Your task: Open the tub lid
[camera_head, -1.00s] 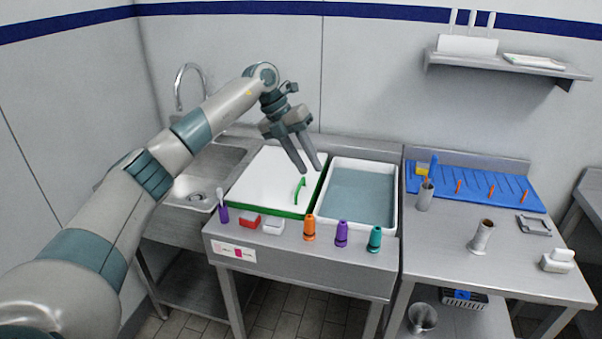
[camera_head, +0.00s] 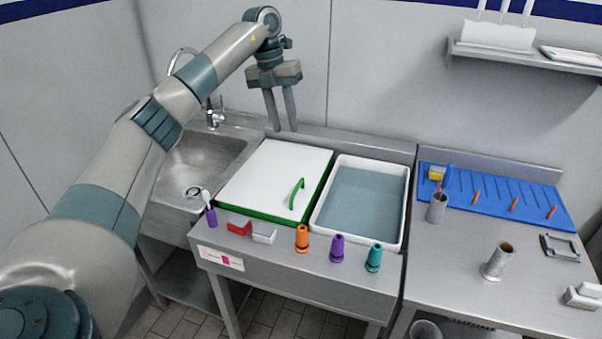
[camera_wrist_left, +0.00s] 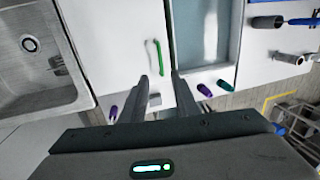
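The closed tub has a flat white lid (camera_head: 262,172) with a green edge, left of an open water-filled basin. A green arched handle (camera_head: 297,193) stands on the lid's right part; it also shows in the left wrist view (camera_wrist_left: 139,58). My left gripper (camera_head: 282,129) is open and empty, its fingers pointing down, above and behind the lid's back edge, apart from the handle. In the left wrist view its fingers (camera_wrist_left: 160,76) are apart with nothing between them. My right gripper is not in view.
The white basin (camera_head: 404,216) holds water. Orange (camera_head: 302,239), purple (camera_head: 337,248) and teal (camera_head: 373,258) cones stand along the front ledge, beside a red block (camera_head: 239,228) and a white one (camera_head: 264,233). A sink (camera_head: 205,160) with a faucet is left. A blue rack (camera_head: 500,200) lies right.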

